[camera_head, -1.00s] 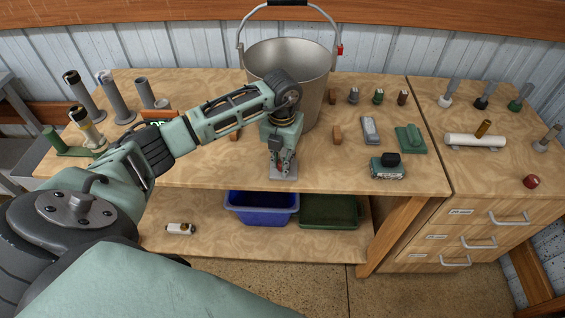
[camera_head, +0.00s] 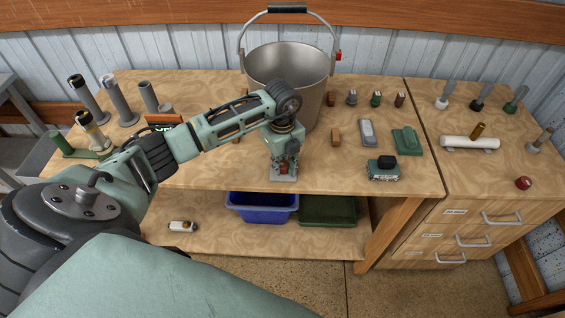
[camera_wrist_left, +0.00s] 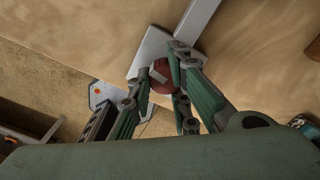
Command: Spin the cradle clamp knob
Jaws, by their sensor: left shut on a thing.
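The cradle clamp knob is a small red round piece (camera_wrist_left: 161,76) on a grey metal plate (camera_wrist_left: 152,46) at the workbench's front edge. In the head view the knob (camera_head: 284,168) shows just below my fingers, with the plate (camera_head: 284,178) under it. My left gripper (camera_head: 284,163) points down at the plate. In the left wrist view my left gripper (camera_wrist_left: 160,78) has its fingers on both sides of the red knob and is shut on it. The fingers partly cover the knob. My right gripper is not in view.
A metal bucket (camera_head: 313,95) stands right behind my gripper. A green device (camera_head: 383,168) and small blocks lie to the right. Grey tubes (camera_head: 121,102) stand at the left. A blue bin (camera_head: 262,214) sits on the shelf below.

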